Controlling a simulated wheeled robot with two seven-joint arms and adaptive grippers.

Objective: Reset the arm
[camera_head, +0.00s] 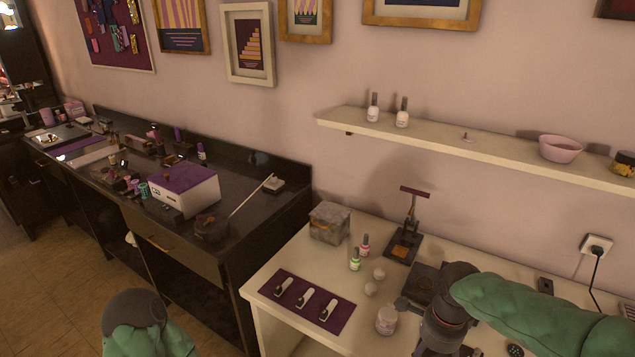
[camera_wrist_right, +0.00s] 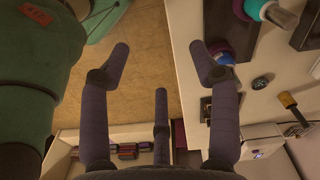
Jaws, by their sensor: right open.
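My right gripper (camera_wrist_right: 158,55) shows in the right wrist view with its dark fingers spread apart and nothing between them. Tan floor shows behind the fingers, and the white table edge runs along their right side. In the head view, my right arm (camera_head: 535,312) comes in from the right in a green sleeve. Its dark joint (camera_head: 446,308) bends down over the white table's front, and the gripper itself is out of that view. My left arm (camera_head: 140,325) shows only as a green sleeve with a dark rounded end at the bottom left. My left gripper is not visible.
The white table (camera_head: 262,285) holds a purple mat (camera_head: 297,316) with several small items, nail polish bottles (camera_head: 364,246), jars (camera_head: 386,320), a marbled box (camera_head: 329,222) and a dark stand (camera_head: 404,245). A shelf (camera_head: 480,148) hangs above. A dark counter (camera_head: 270,215) stands left.

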